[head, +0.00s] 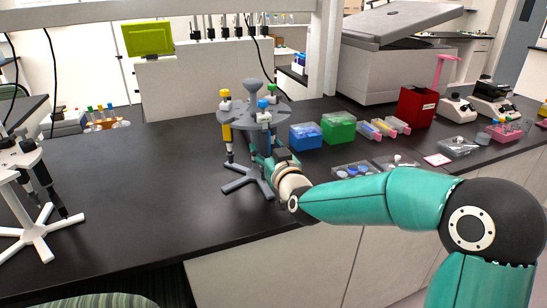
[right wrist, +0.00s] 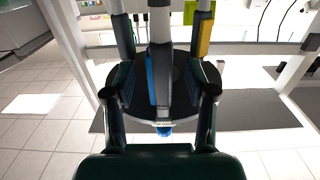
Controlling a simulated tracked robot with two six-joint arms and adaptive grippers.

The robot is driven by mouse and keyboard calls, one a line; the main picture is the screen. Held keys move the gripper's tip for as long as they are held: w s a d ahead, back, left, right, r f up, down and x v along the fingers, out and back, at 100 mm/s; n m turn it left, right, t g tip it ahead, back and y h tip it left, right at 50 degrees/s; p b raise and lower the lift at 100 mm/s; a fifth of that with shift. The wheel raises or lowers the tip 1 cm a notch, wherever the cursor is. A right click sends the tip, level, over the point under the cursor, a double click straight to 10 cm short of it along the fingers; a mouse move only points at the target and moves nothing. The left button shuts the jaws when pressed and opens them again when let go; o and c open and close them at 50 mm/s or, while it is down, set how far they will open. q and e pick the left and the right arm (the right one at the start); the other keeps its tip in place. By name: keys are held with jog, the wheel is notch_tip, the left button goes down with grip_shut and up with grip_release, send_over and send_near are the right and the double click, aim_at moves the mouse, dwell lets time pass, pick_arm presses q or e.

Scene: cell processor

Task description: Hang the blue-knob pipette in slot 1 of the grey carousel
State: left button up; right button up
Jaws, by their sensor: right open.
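The grey carousel (head: 246,180) stands on the dark bench, with a star-shaped foot and a round top plate. The blue-knob pipette (head: 263,117) is upright at the near edge of the plate and seems to hang there; slot numbers cannot be read. My right gripper (head: 259,153) is at its lower body. In the right wrist view, the open fingers (right wrist: 164,85) stand on either side of the pipette, whose blue knob (right wrist: 164,131) points down in that picture. Contact cannot be judged. My left gripper is out of view.
A yellow-knob pipette (head: 226,119) and a green-knob one (head: 271,90) hang on the same carousel. A white pipette stand (head: 38,232) is at the left. Blue (head: 306,137) and green (head: 338,129) boxes sit to the right. The bench left of the carousel is clear.

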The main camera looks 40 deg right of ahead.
jog(key=v, duration=1.1)
jog(key=shift+s, duration=0.35)
jog(key=shift+f, duration=0.15)
